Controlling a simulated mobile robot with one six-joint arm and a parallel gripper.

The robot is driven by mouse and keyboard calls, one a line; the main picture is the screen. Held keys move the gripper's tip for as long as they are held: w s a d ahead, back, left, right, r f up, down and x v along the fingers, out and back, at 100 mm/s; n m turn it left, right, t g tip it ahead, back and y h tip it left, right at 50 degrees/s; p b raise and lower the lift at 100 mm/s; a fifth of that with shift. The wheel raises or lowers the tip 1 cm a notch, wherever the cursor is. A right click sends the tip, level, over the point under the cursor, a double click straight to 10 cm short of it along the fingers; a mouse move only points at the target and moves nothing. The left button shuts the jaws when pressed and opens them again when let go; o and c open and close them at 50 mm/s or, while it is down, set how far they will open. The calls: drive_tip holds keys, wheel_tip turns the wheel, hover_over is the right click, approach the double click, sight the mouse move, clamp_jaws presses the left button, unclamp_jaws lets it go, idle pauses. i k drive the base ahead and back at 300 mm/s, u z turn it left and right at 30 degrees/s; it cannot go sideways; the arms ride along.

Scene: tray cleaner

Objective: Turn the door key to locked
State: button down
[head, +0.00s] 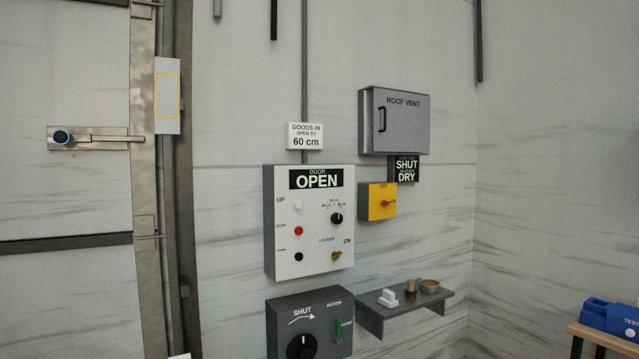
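The door control panel (283,225) is a white-faced box on the wall, with a sign (316,180) reading DOOR OPEN at its top. The small brass-coloured door key (337,255) sits in a switch at the panel's lower right. A LOCKED label (327,240) is above it to the left and an ON label (347,240) above it to the right. The key's bow looks tilted up to the right, toward the ON side, but it is too small to be sure. My gripper is not in view.
The panel also bears a white, a red and a black button at left and a black knob (336,218). A dark motor box (285,318) is below, a yellow switch box (378,207) to the right. A shelf (405,303) with small items juts out lower right.

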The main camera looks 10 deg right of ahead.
sight(335, 256)
drive_tip(key=u, duration=0.05)
drive_tip(key=i, duration=0.9)
drive_tip(key=z, duration=0.05)
